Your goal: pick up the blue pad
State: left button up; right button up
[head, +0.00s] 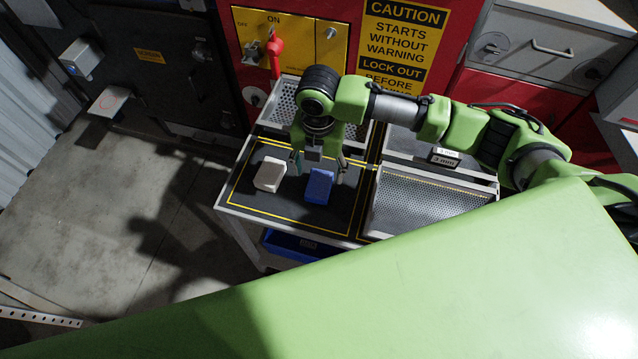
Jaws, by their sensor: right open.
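The blue pad (319,187) lies on the dark mat (250,196) with the yellow outline, on the table in the middle of the head view. My right gripper (317,170) is open and points down over the pad's far end. Its fingers show on either side of the pad's far part, and I cannot tell how high they are above the mat. A pale pad (269,175) lies to the left of the blue one, with a small gap between them. My left gripper is not in view.
A perforated tray (430,203) stands right of the mat, and another (285,105) stands behind. A label reading 3 mm (445,158) is at the right. A blue bin (290,245) sits below the table. A red machine with a caution sign (403,40) stands behind.

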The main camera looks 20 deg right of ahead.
aim_at(320, 181)
jog(key=shift+s+f, duration=0.1)
jog(key=shift+f, duration=0.25)
notch_tip(320, 181, down, 4)
jog(key=shift+s+d+r+p, duration=0.1)
jog(key=shift+r+p, duration=0.1)
jog(key=shift+p, duration=0.65)
jog(key=shift+f, duration=0.45)
jog(key=c, duration=1.2)
